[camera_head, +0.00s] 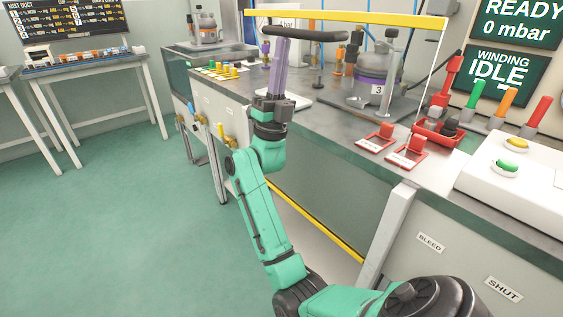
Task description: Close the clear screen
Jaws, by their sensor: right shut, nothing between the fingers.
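The clear screen (345,17) shows as a yellow top bar with a thin pale right edge above the bench. Its pane is hard to see. A dark handle (315,36) lies just below the yellow bar. My right gripper (276,40) has purple fingers pointing up, shut and empty. Its tips overlap the left end of the handle in the picture; I cannot tell whether they touch. My left gripper is not in view.
Another yellow bar (315,222) runs low along the bench front. The green floor (120,235) at left is clear.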

